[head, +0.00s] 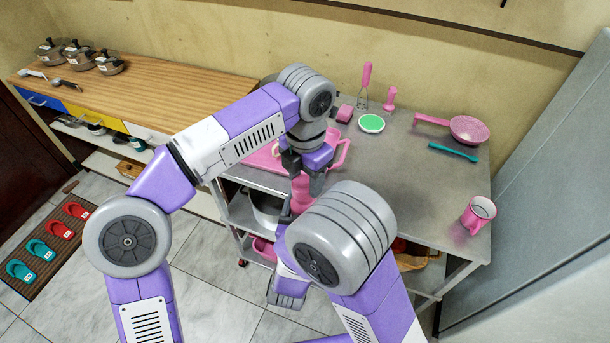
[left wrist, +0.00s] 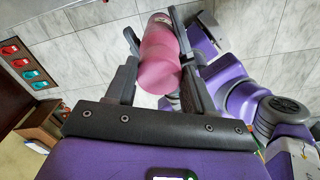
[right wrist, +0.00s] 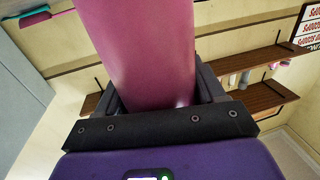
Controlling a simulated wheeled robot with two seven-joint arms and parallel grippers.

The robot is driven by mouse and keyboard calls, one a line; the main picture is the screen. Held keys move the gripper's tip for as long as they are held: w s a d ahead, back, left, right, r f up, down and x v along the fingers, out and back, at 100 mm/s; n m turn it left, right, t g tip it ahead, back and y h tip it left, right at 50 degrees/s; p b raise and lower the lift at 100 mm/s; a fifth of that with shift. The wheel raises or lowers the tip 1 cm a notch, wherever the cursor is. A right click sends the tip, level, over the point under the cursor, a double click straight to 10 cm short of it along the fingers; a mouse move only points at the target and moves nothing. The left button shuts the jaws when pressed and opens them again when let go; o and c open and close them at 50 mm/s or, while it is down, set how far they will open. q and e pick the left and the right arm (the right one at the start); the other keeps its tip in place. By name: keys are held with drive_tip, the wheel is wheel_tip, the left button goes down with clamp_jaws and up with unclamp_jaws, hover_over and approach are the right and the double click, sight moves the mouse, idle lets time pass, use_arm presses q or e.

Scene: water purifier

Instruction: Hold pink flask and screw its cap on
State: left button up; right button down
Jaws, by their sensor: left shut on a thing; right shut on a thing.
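The pink flask (head: 301,196) is in the air in front of the metal table's near edge. My left gripper (head: 304,176) reaches down from above and is shut on its upper end, seemingly the cap. In the left wrist view the smooth rounded pink end (left wrist: 159,76) sits between the fingers, with the flask (left wrist: 160,35) running on beyond. My right gripper (right wrist: 160,88) is shut on the flask body, which fills the upper middle of the right wrist view. In the head view my right arm hides that grip. The seam between cap and flask is not clear.
The metal table (head: 400,170) holds a pink mug (head: 477,215), a pink strainer (head: 468,129), a teal utensil (head: 453,152), a green-topped round item (head: 371,123) and a pink tray (head: 265,158). A wooden counter (head: 150,90) stands at left. The table's middle right is clear.

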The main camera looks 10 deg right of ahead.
use_arm(q)
drive_tip(key=o, duration=1)
drive_tip(key=shift+r, duration=2.25)
drive_tip(key=shift+c, duration=0.3)
